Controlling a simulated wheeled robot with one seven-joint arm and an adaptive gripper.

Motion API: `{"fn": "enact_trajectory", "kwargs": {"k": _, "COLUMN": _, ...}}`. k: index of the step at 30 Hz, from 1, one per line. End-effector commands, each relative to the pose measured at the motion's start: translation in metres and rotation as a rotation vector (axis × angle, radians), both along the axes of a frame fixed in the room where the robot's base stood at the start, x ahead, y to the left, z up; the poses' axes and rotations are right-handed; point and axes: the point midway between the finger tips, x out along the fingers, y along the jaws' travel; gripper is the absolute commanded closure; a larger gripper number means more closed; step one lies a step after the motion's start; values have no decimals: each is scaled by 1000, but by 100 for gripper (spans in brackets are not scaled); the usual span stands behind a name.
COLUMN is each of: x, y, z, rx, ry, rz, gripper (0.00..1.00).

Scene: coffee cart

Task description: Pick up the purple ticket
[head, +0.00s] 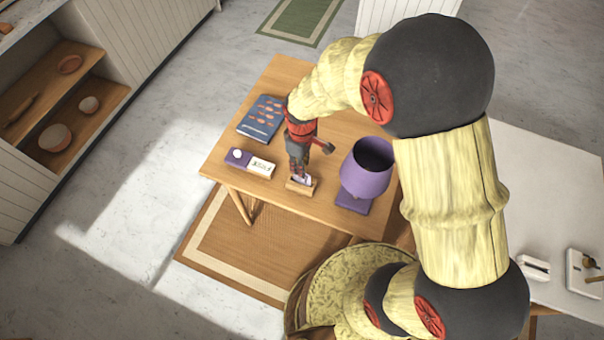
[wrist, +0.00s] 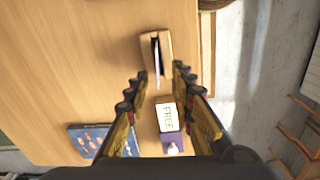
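A small wooden holder (head: 300,187) stands near the table's front edge. A thin pale lilac card, apparently the purple ticket (head: 301,179), stands upright in it, partly hidden by my gripper in the head view. In the wrist view the holder (wrist: 146,60) lies just beyond the fingertips, and the ticket (wrist: 157,58) shows as a thin edge in its slot. My gripper (head: 298,172) points down above the holder. In the wrist view its fingers (wrist: 158,80) are wide apart with nothing between them; the ticket is roughly in line with the gap.
A white "FREE" card (head: 262,168) on a purple block (head: 238,157) lies left of the holder. A blue book (head: 262,119) is behind it. A purple lamp (head: 367,174) stands close on the right. The front table edge is near; bare wood lies behind the holder.

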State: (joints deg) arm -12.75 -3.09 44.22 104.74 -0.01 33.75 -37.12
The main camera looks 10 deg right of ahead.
Motion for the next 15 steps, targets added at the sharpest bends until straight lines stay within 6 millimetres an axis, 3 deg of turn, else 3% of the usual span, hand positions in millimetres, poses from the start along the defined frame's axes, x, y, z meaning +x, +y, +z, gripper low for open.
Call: {"fn": "enact_trajectory", "kwargs": {"k": 15, "x": 4, "y": -1, "z": -51, "rx": -2, "ry": 8, "rz": 12, "gripper": 76}}
